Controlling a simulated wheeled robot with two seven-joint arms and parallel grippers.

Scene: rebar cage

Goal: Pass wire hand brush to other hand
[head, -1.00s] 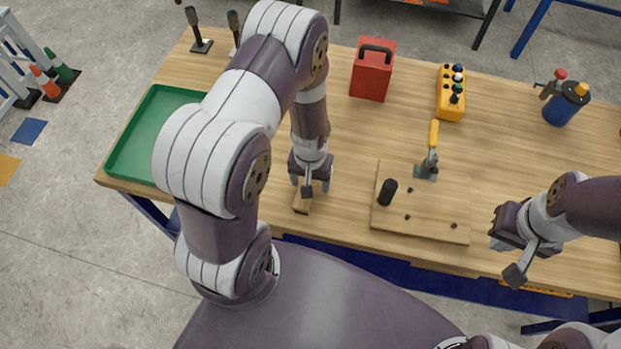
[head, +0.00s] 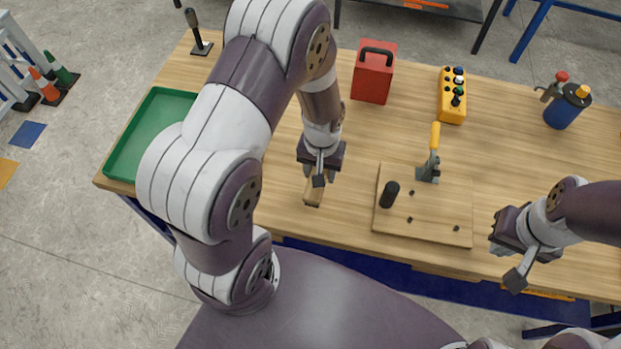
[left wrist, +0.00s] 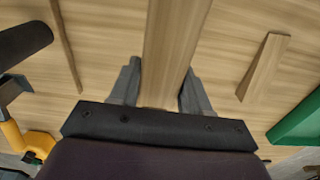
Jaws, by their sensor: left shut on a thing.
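The wire hand brush (head: 314,192) shows as a light wooden bar below my left gripper (head: 318,174). My left gripper is shut on it. In the left wrist view the brush's wooden body (left wrist: 172,50) runs up between the two fingers. Its bristles cannot be made out. In the head view the brush is over the table, left of the board with the clamp; its exact height is unclear. My right gripper (head: 499,238) is at the table's front right, well apart from the brush. Whether its fingers are open is not clear.
A wooden board (head: 440,225) carries a black peg (head: 389,194) and a yellow-handled toggle clamp (head: 432,155). A green tray (head: 140,130) is at the left. A red box (head: 373,75), yellow button box (head: 453,95) and blue torch canister (head: 567,107) stand behind. A wooden wedge (left wrist: 262,68) shows in the wrist view.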

